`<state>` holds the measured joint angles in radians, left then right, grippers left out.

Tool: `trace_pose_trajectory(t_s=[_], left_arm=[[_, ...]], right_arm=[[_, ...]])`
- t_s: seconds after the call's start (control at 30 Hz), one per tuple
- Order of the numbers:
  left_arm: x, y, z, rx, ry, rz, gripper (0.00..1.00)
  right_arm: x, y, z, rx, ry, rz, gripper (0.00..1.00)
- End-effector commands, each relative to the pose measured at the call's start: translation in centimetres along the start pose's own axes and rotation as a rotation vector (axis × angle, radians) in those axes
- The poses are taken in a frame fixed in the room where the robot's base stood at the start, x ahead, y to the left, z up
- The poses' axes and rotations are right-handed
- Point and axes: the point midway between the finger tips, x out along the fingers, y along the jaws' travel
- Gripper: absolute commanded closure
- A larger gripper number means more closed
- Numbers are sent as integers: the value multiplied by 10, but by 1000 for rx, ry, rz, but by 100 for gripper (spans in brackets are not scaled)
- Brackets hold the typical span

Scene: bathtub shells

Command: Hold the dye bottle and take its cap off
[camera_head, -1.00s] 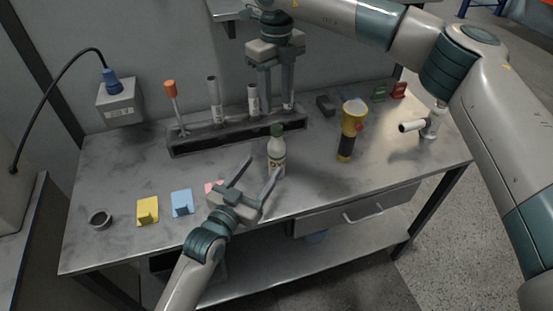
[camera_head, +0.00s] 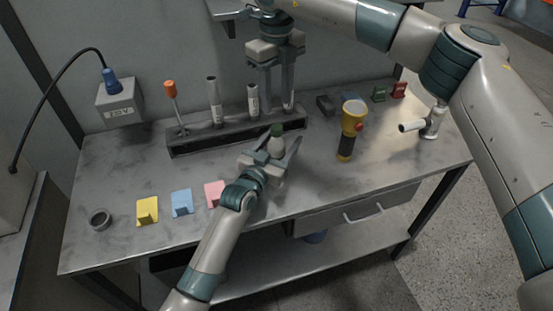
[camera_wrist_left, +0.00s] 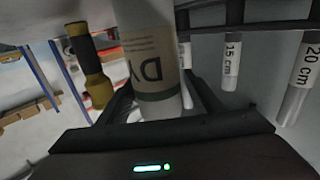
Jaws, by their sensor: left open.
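The cap is out of that view. My right gripper (camera_head: 277,108) points down above the rack, behind the bottle, its fingers apart and empty.
The dark rack (camera_head: 200,145) holds several upright tubes and an orange-topped tool. A yellow flashlight (camera_head: 352,128) stands right of the bottle. The table right of the flashlight is partly clear.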

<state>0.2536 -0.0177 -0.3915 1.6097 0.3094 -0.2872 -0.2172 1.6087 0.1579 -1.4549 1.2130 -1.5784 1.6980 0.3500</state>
Motion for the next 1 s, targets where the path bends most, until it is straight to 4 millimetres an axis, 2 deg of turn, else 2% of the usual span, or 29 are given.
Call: trace_pose_trajectory(t_s=[0.3, 0.5, 0.57, 0.83, 1.0], left_arm=[[1, 0, 0, 0, 1, 0, 40], [1, 0, 0, 0, 1, 0, 88], [1, 0, 0, 0, 0, 0, 100], [1, 0, 0, 0, 0, 0, 100], [1, 0, 0, 0, 0, 0, 100]], right_arm=[[0, 0, 0, 0, 0, 0, 61], [0, 0, 0, 0, 0, 0, 61], [0, 0, 0, 0, 0, 0, 61], [0, 0, 0, 41, 0, 0, 61], [0, 1, 0, 163, 1, 0, 61]])
